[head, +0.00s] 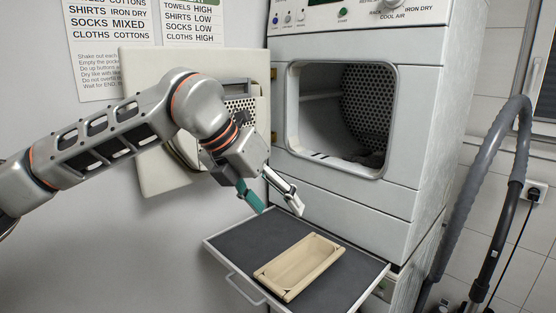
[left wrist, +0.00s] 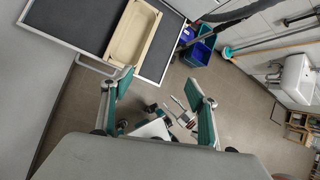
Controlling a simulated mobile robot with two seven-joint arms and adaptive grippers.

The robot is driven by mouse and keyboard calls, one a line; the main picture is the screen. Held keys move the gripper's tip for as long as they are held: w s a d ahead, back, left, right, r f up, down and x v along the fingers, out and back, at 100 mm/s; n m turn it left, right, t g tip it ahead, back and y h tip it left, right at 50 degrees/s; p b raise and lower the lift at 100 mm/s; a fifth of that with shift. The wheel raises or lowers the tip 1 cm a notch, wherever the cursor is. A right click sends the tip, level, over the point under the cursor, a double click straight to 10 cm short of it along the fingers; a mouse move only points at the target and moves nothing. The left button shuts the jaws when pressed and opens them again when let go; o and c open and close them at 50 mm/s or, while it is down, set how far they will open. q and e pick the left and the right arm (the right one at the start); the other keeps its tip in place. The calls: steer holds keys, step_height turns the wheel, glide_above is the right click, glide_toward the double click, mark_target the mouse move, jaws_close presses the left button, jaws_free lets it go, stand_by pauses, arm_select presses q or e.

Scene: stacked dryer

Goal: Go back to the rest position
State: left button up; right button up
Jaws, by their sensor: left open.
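My left gripper (head: 276,205) is open and empty in the head view. It hangs pointing down above the back of the pulled-out shelf, in front of the dryer. Its two spread green-padded fingers also show in the left wrist view (left wrist: 159,88), with nothing between them. My left arm reaches in from the left.
The stacked dryer (head: 420,110) has an empty-looking drum; its open door (head: 143,95) lies behind my arm. A beige tray (head: 262,272) sits on the dark shelf (head: 242,242). A grey hose (head: 478,165) stands right.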

arm_select(q)
steer(key=s+d+f+n+g+h, duration=0.1)
steer(key=s+d+f+g+h, duration=0.15)
steer(key=s+d+h, duration=0.4)
steer(key=s+d+f+n+g+h, duration=0.1)
steer(key=s+d+g+h, duration=0.35)
steer(key=d+h, duration=0.2)
steer(key=w+a+f+n+t+y, duration=0.35)
steer(key=a+f+n+t, duration=0.55)
steer(key=n, duration=0.4)
steer(key=w+a+f+n+t+y, duration=0.35)
steer(key=a+f+n+t, duration=0.45)
steer(key=n+t, duration=0.45)
steer(key=s+a+f+n+g+y, duration=0.1)
steer(key=s+a+f+n+y, duration=0.2)
steer(key=f, duration=0.5)
steer(key=s+a+f+n+g+y, duration=0.1)
steer(key=a+f+n+g+y, duration=0.25)
steer(key=f, duration=0.55)
steer(key=s+a+f+n+g+y, duration=0.1)
steer(key=s+a+f, duration=0.3)
steer(key=s+f, duration=0.3)
steer(key=s+a+f+n+g+y, duration=0.1)
steer(key=s+a+f+n, duration=0.1)
steer(key=s+a+f, duration=0.2)
steer(key=s+f, duration=0.3)
steer(key=shift+a+g, duration=0.25)
steer(key=shift+g, duration=0.15)
